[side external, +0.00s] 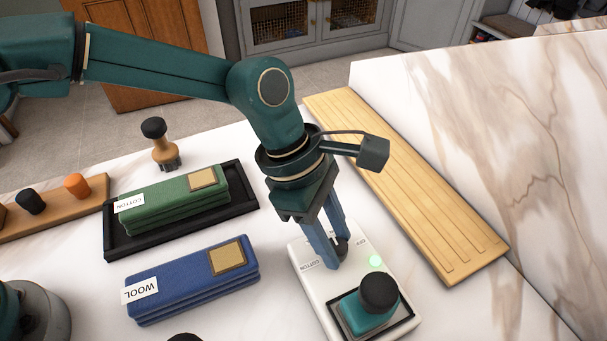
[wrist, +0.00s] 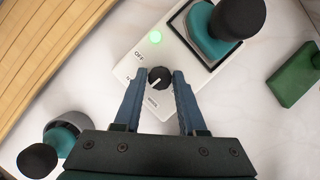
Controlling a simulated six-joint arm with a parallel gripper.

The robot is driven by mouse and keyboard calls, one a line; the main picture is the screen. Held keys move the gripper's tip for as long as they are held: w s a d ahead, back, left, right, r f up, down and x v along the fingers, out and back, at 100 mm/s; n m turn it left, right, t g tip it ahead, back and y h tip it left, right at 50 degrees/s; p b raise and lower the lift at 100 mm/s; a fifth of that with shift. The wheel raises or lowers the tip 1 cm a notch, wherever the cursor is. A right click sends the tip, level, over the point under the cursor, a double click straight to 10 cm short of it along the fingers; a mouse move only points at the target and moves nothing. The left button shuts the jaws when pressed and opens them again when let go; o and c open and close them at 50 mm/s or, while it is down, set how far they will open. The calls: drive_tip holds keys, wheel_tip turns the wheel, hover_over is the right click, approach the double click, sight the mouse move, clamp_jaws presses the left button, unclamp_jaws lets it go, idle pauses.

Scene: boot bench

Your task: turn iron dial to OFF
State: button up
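The dial (wrist: 159,78) is a round black knob with a pale pointer line, set in a white base plate (wrist: 128,66). The line slants toward the lower left in the wrist view, away from the OFF label (wrist: 139,55) at the upper left. In the side view the dial (side external: 342,246) is partly hidden by my fingers. My gripper (wrist: 159,73) is open, with one blue finger on each side of the dial. A narrow gap seems to show beside the knob; contact is unclear. The teal iron (side external: 368,307) with a black knob sits in a dark-rimmed recess of the base.
A green light (side external: 376,260) glows beside the dial. Blue WOOL cloths (side external: 185,284) and green COTTON cloths (side external: 165,208) in a black tray (side external: 250,196) lie left. A slatted wooden board (side external: 420,200) lies right. A wooden-handled brush (side external: 164,146) stands at the back.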

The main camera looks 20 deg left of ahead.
clamp_jaws()
drive_tip(key=shift+m, duration=0.3)
drive_tip(key=shift+w+m+g+y, duration=0.15)
drive_tip(key=shift+m+g, duration=0.25)
drive_tip(key=shift+m, duration=0.65)
drive_tip(key=shift+s+m+g+y, duration=0.1)
drive_tip(key=shift+m+g+y, duration=0.25)
drive_tip(key=shift+m, duration=0.7)
drive_tip(key=shift+w+m+g, duration=0.1)
drive_tip(key=shift+m+g, duration=0.25)
drive_tip(key=shift+m, duration=0.45)
drive_tip(key=o, duration=0.6)
unclamp_jaws()
drive_tip(key=shift+n, duration=0.7)
